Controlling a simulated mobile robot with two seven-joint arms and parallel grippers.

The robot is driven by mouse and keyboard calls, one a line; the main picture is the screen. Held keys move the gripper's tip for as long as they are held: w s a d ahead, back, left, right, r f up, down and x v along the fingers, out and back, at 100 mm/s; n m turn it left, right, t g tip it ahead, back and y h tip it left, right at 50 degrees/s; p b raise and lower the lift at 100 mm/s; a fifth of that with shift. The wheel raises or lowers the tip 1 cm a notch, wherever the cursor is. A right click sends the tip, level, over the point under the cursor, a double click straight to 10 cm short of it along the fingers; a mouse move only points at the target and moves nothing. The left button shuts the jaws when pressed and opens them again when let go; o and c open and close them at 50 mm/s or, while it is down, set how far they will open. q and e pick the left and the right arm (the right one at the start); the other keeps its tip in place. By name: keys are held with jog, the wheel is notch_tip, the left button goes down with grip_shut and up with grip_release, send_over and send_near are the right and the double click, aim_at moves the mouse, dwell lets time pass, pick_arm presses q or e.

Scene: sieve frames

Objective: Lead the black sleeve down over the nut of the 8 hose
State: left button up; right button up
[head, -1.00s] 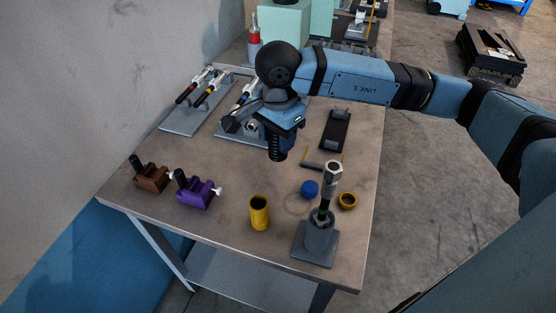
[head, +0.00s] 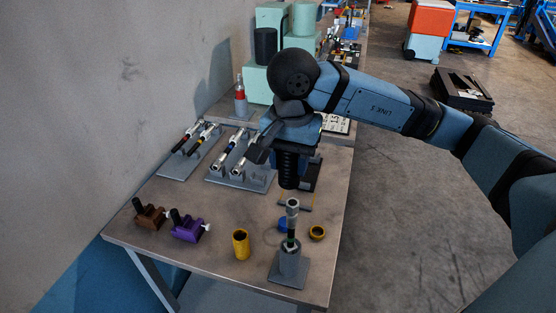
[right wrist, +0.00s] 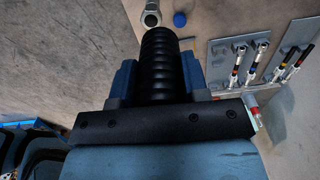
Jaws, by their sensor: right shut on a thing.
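My right gripper (head: 287,146) is shut on the ribbed black sleeve (head: 289,174). The sleeve hangs upright below the hand, and in the right wrist view the black sleeve (right wrist: 163,62) sits between the two blue fingers. A short hose with a silver hex nut (head: 292,207) on top stands upright in a grey stand (head: 289,270) near the table's front right. The sleeve's lower end is close above the nut in the head view; the exact gap and alignment cannot be told. The nut (right wrist: 150,16) shows beyond the sleeve's end in the right wrist view. No 8 is readable. My left gripper is out of view.
A yellow cup (head: 241,246), a yellow ring (head: 317,232) and a partly hidden blue cap (head: 283,224) are near the stand. Brown (head: 149,215) and purple (head: 187,229) blocks stand at left. Racks with several hoses (head: 240,178) lie behind.

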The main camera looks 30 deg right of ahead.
jog(key=f+b, duration=0.1)
jog(key=b, duration=0.1)
jog(key=s+f+b, duration=0.1)
jog(key=b, duration=0.1)
jog(key=shift+s+d+f+n, duration=0.1)
jog(key=shift+f+n, duration=0.05)
jog(key=shift+n, duration=0.15)
jog(key=shift+f+b, duration=0.55)
jog(key=shift+b, duration=0.35)
jog(key=shift+f, duration=0.2)
pick_arm(q)
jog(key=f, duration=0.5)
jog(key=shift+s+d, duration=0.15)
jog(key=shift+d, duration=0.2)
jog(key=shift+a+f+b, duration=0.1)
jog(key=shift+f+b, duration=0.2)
jog(key=shift+b, duration=0.1)
pick_arm(e)
jog(key=shift+f, duration=0.1)
pick_arm(q)
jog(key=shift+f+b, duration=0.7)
jog(key=shift+b, duration=0.05)
pick_arm(e)
jog(key=shift+f, duration=0.6)
